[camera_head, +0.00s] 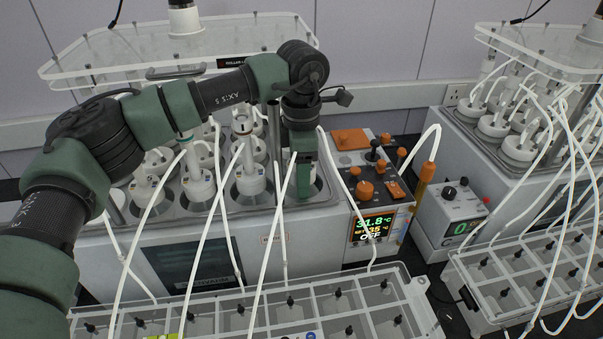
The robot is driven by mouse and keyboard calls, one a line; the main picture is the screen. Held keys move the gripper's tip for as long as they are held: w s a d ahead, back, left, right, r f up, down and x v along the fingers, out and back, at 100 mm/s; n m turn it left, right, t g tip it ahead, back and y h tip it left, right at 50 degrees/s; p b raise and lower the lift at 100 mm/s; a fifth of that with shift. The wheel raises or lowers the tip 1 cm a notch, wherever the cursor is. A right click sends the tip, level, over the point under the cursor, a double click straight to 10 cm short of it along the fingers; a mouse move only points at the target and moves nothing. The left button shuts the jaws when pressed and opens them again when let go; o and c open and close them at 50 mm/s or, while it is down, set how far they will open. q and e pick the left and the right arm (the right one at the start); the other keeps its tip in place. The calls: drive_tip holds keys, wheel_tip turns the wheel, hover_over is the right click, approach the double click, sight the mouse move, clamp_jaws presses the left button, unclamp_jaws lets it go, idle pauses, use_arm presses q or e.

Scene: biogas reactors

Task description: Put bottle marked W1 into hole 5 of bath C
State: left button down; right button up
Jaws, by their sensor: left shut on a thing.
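My left gripper (303,178) points straight down over the front right hole of the water bath (225,232) in the middle. It is shut on a bottle, which my gripper and the hole's rim mostly hide; I cannot read its mark. The bath's letter and hole numbers are not legible. Several white-capped bottles (250,180) stand upright in the other holes, with one bottle (197,180) in the front row further left. My right gripper is not in view.
White tubes hang in front of the bath. A clear compartment rack (415,295) stands in front. A second bath (500,150) stands at right, and a clear raised plate (120,62) behind.

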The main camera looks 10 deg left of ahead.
use_arm(q)
drive_tip(key=shift+r, duration=0.1)
drive_tip(key=shift+c, duration=2.4)
unclamp_jaws()
drive_tip(key=shift+s, duration=0.1)
wheel_tip(320, 180, up, 7)
drive_tip(key=shift+f+b, duration=0.1)
drive_tip(key=shift+b, duration=1.1)
drive_tip(key=shift+r, duration=0.5)
